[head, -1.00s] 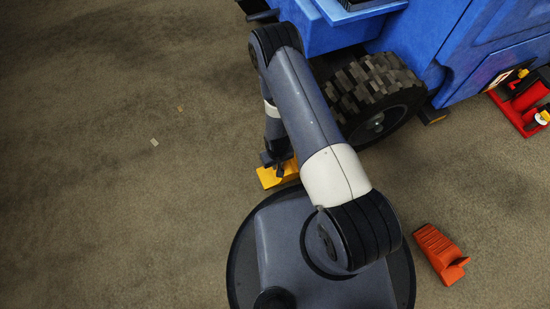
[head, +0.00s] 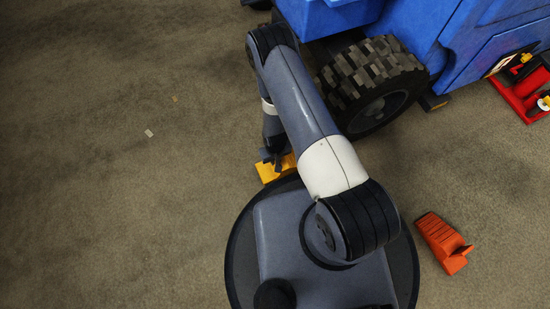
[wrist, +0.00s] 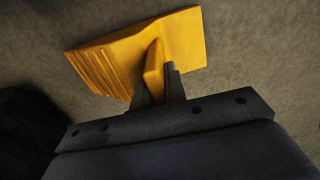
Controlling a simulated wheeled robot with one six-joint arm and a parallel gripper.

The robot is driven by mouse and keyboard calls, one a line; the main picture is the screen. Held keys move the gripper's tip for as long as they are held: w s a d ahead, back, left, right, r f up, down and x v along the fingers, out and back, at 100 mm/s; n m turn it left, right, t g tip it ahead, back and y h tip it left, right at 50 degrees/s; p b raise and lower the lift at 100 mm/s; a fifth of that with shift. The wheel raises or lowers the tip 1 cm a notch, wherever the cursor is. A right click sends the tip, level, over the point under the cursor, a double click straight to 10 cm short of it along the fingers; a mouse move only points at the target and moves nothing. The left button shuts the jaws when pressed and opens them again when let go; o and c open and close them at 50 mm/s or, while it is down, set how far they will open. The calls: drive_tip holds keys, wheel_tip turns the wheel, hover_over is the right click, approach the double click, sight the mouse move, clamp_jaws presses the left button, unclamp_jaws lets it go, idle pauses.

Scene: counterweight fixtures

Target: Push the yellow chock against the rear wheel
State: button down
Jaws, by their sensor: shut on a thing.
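The yellow chock (head: 268,172) lies on the floor left of my base, partly hidden by my gripper (head: 276,160). In the wrist view my gripper (wrist: 160,88) is shut on the upright fin of the chock (wrist: 185,40), whose ribbed slope faces left. The rear wheel (head: 372,85) of the blue vehicle has a chunky tread and stands up and right of the chock. My arm partly covers the space between them. The chock is apart from the wheel. A dark round shape at the left of the wrist view is too dim to identify.
The blue vehicle (head: 465,45) fills the top right. An orange chock (head: 443,243) lies on the floor at the lower right. A red tray (head: 525,90) with small items is at the right edge. The carpet on the left is clear except for small scraps.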

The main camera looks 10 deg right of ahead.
drive_tip(key=shift+f+b, duration=0.4)
drive_tip(key=shift+b, duration=0.15)
idle(0.4)
drive_tip(key=c, duration=1.4)
unclamp_jaws()
